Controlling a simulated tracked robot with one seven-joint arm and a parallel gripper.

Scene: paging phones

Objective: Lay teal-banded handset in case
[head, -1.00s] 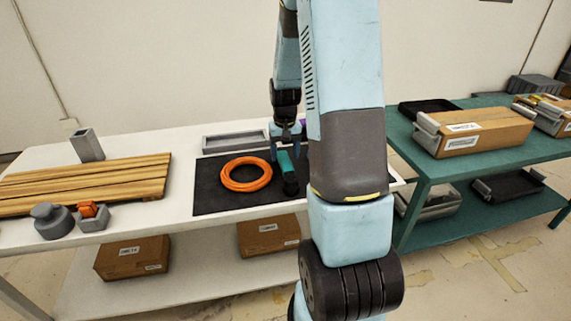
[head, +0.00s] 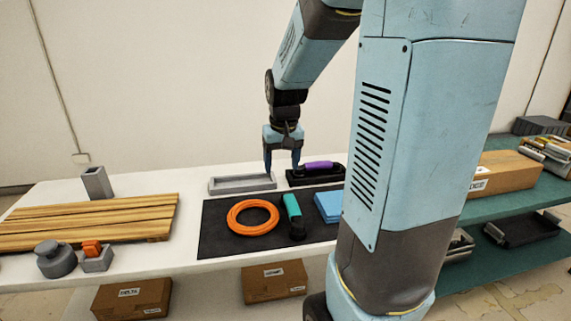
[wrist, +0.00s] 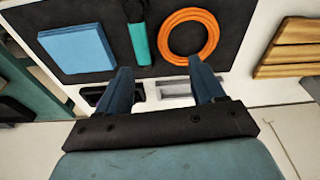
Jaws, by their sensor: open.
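The teal-banded handset (head: 292,213) lies on the black mat, its dark end toward the front; it also shows in the wrist view (wrist: 139,42). Behind the mat stands a shallow grey open case (head: 242,184) with nothing visible inside. To its right is a black tray-like holder (head: 330,180) with a purple-banded handset (head: 318,165) in or on it; I cannot tell which. My gripper (head: 282,168) is open and empty, pointing down near the gap between the grey case and black holder, apart from the teal handset. In the wrist view its fingers (wrist: 164,84) are spread.
An orange cable ring (head: 252,217) lies left of the handset, a blue folded cloth or pad (head: 328,206) right. A wooden slatted board (head: 90,222) and grey parts occupy the table's left. A green bench (head: 520,209) with boxes stands right, partly hidden by my arm.

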